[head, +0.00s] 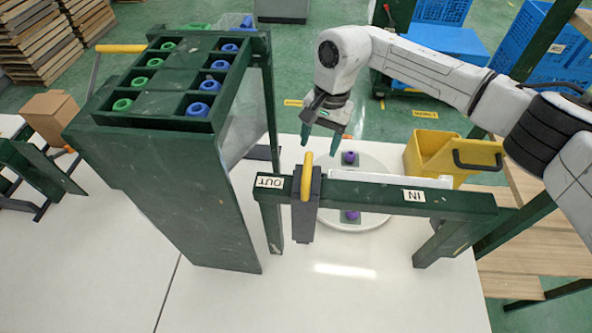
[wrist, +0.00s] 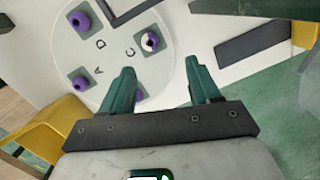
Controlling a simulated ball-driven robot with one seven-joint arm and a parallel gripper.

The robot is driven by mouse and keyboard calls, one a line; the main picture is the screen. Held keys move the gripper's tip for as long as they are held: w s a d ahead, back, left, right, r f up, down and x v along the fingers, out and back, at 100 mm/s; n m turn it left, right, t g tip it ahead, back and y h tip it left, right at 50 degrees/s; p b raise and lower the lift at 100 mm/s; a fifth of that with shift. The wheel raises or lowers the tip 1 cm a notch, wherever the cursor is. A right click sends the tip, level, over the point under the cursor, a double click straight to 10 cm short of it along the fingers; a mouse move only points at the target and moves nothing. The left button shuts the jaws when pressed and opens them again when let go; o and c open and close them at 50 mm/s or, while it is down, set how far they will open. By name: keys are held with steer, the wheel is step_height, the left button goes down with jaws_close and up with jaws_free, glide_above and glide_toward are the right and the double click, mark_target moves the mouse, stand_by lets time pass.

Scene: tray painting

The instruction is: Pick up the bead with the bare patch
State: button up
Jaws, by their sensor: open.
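A white round tray (wrist: 112,60) carries several purple beads on green square pads. In the wrist view, the bead with a pale bare patch (wrist: 150,41) sits by the letter C. Two all-purple beads (wrist: 80,20) (wrist: 81,82) are at left, and another purple bead (wrist: 140,95) is partly hidden by my left finger. My gripper (wrist: 160,68) is open and empty, its fingertips just short of the patched bead in the picture. In the head view, my gripper (head: 321,140) hangs over the far left edge of the tray (head: 378,168); no patch can be made out there.
A green frame with an IN sign (head: 414,196) and a yellow-handled lever (head: 306,185) by the OUT sign crosses before the tray. A tall green rack (head: 165,165) with green and blue beads stands left. A yellow bin (head: 430,150) is at right. The white front table is clear.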

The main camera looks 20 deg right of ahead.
steer(key=shift+n+h, duration=0.4)
steer(key=shift+n, duration=0.1)
step_height(320, 180, down, 6)
steer(key=shift+s+d+r+p, duration=0.15)
steer(key=shift+r+p, duration=0.1)
steer(key=shift+p, duration=0.2)
steer(key=shift+s+a+f+p, duration=0.1)
steer(key=shift+s+f+p, duration=0.15)
steer(key=shift+f, duration=0.6)
steer(key=shift+s+a+f+p, duration=0.1)
steer(key=shift+s+f+p, duration=0.15)
steer(key=shift+f, duration=0.55)
steer(key=shift+s+a+f+p, duration=0.1)
steer(key=shift+s+f+p, duration=0.15)
steer(key=shift+f, duration=0.6)
steer(key=shift+c, duration=0.3)
steer(key=c, duration=1)
